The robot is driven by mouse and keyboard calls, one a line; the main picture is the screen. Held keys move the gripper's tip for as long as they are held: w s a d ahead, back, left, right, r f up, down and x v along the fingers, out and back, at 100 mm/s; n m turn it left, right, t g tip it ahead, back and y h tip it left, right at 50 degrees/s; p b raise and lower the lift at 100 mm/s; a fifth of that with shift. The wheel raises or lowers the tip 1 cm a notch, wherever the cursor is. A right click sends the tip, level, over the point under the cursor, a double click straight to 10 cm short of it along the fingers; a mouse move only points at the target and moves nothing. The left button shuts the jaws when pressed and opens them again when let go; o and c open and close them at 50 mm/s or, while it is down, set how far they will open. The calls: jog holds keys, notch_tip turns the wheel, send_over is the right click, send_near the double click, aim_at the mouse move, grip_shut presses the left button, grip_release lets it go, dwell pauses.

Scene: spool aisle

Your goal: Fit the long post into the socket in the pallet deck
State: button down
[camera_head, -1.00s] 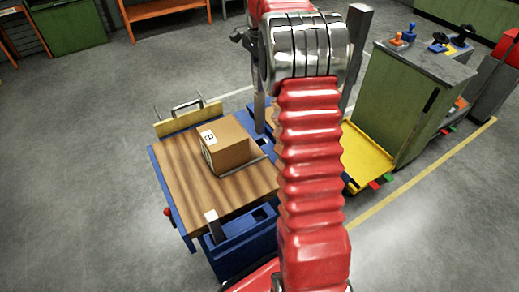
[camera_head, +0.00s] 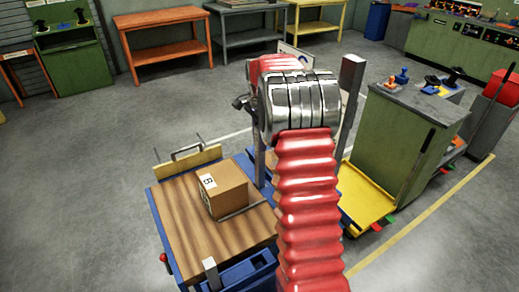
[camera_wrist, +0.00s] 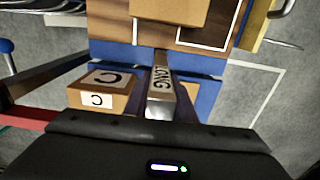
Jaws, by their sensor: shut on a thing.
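In the head view my arm hides the gripper. The blue pallet (camera_head: 240,275) has a wooden deck (camera_head: 178,217). A grey upright post (camera_head: 259,150) shows just left of my arm at the pallet's far side. A dark grey post (camera_head: 351,85) shows to the right of my arm. I cannot tell which of these is held. The socket cannot be made out clearly.
A cardboard box (camera_head: 228,197) sits on the deck, with a short white-topped upright (camera_head: 211,268) near the front edge. A box marked C (camera_wrist: 100,95) shows left in the wrist view. A green cabinet (camera_head: 400,140) and yellow platform (camera_head: 365,198) stand right. Floor at left is clear.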

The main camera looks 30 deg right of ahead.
jog(key=shift+f, duration=1.85)
jog(key=c, duration=1.5)
grip_release()
jog(key=shift+f, duration=0.1)
notch_tip(320, 180, up, 12)
jog(key=shift+f, duration=0.15)
jog(key=shift+r, duration=0.3)
